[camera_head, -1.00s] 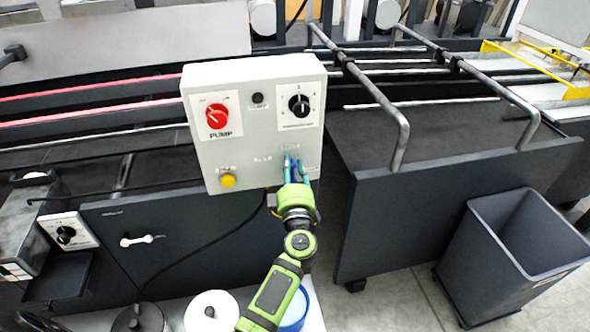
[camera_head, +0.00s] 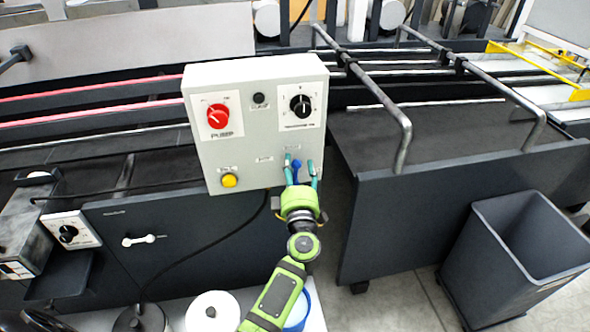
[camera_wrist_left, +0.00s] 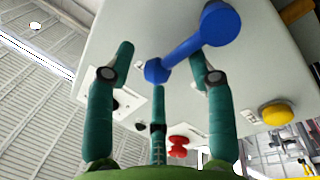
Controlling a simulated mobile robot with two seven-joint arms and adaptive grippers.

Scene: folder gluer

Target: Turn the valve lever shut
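The blue valve lever (camera_head: 296,172) is on the lower right of the front of the light grey control box (camera_head: 265,145). In the left wrist view the lever (camera_wrist_left: 190,47) runs slantwise, its small end between the finger tips and its broad end up and right. My left gripper (camera_head: 301,168) is at the box front from below, its teal fingers spread on either side of the lever. In the left wrist view the gripper (camera_wrist_left: 155,68) is open; I cannot tell whether the right finger touches the lever. My right gripper is not in view.
The box also bears a red pump knob (camera_head: 218,116), a black dial (camera_head: 300,105) and a yellow button (camera_head: 229,180). A white lever (camera_head: 138,240) is on the dark panel at left. A dark bin (camera_head: 500,262) stands at right.

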